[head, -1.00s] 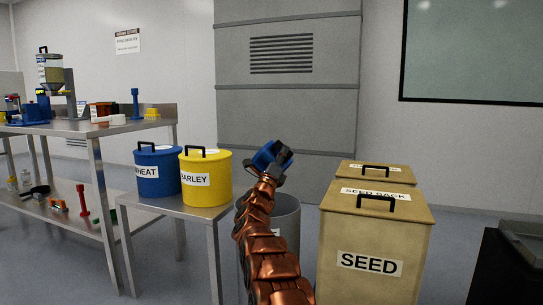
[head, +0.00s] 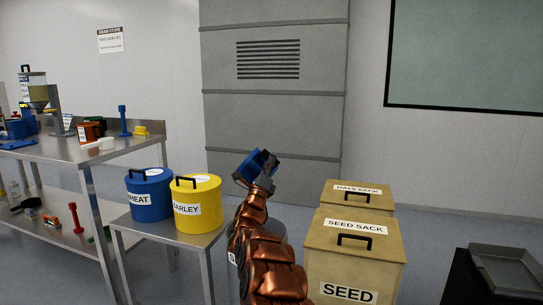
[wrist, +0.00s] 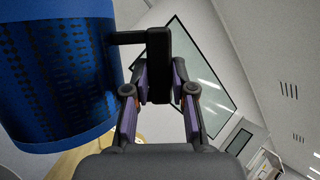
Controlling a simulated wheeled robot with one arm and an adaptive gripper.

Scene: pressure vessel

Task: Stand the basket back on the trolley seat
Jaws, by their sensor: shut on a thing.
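A blue basket (wrist: 60,75) with dark slotted sides fills the left of the wrist view, its far end cut off by the frame. A dark handle (wrist: 127,38) sticks out from its side toward my gripper (wrist: 159,78). My gripper is shut on the black grip of this handle. In the head view the basket (head: 256,166) is small and tilted at the end of my raised arm, with my gripper (head: 264,184) just below it. I cannot pick out the trolley seat with certainty.
A blue bin (head: 150,196) and a yellow bin (head: 198,204) stand on a low steel table left of my arm. Tan seed boxes (head: 352,252) stand close on the right. A grey tray (head: 505,270) sits on a black stand at far right. A steel bench (head: 75,152) is at left.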

